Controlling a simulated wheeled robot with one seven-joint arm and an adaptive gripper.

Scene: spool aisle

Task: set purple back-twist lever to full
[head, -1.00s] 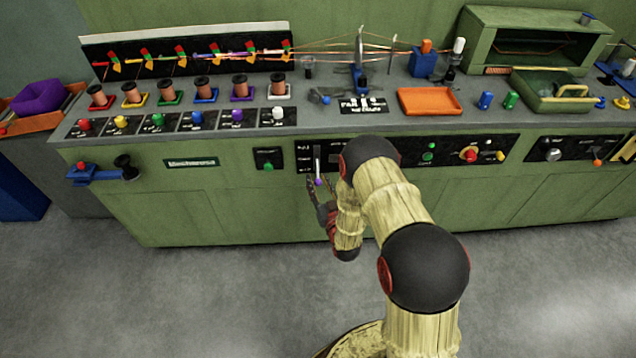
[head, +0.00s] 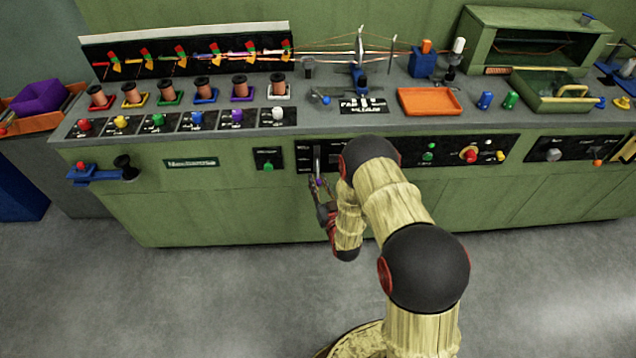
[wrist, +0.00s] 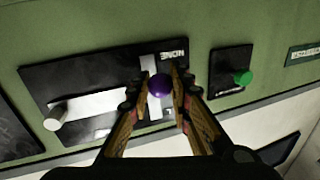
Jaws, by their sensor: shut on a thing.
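The purple back-twist lever knob (wrist: 159,86) sits between my gripper's fingertips (wrist: 160,88) in the wrist view. In the head view the small purple knob (head: 319,182) shows at the tips of my gripper (head: 320,185), on the black panel (head: 304,148) of the machine's front. The lever's pale slot (wrist: 149,68) runs up and down beside the knob. A label reading "NONE" (wrist: 174,53) stands at one end of the slot. The wording at the other end is hidden by my fingers. My gripper is shut on the knob.
A green button (wrist: 243,77) on its own plate is beside the lever panel. Red and yellow controls (head: 468,155) lie further right. The floor before the machine is clear.

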